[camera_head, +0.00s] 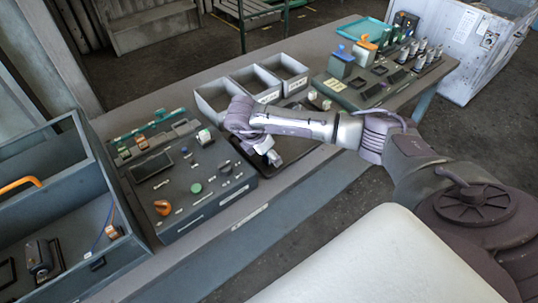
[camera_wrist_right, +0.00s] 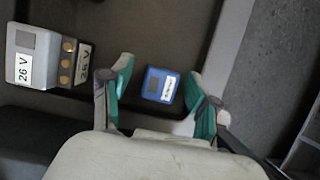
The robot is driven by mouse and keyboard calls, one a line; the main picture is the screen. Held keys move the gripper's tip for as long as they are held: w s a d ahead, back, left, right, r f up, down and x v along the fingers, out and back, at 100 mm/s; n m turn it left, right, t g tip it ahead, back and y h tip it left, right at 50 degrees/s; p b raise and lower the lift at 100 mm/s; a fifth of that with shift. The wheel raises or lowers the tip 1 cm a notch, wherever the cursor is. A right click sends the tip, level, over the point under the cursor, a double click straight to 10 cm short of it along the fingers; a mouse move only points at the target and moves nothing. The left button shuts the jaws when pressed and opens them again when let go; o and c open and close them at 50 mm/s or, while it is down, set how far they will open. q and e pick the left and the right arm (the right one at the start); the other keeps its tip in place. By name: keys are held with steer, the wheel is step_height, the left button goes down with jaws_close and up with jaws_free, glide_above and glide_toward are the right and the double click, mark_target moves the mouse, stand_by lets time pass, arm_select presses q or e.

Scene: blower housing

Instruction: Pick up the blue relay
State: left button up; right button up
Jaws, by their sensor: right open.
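The blue relay (camera_wrist_right: 161,85) shows in the right wrist view as a small blue block with a white label. It lies on the dark floor of a tray (camera_wrist_right: 130,18). My right gripper (camera_wrist_right: 160,70) is open, with one teal-padded finger on each side of the relay and visible gaps between. I cannot tell how far above the relay the fingers are. In the head view my right gripper (camera_head: 268,154) is over the dark tray (camera_head: 298,157) on the bench, and the relay is hidden there. My left gripper is not in view.
A white block labelled 26 V (camera_wrist_right: 24,68) and a dark piece with brass contacts (camera_wrist_right: 80,62) lie left of the fingers. Grey bins (camera_head: 250,83) and a control panel (camera_head: 190,185) flank the tray.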

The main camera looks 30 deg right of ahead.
steer(key=c, duration=1)
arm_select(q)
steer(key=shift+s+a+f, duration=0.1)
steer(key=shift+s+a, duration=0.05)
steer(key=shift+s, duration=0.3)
arm_select(e)
steer(key=shift+r, duration=0.1)
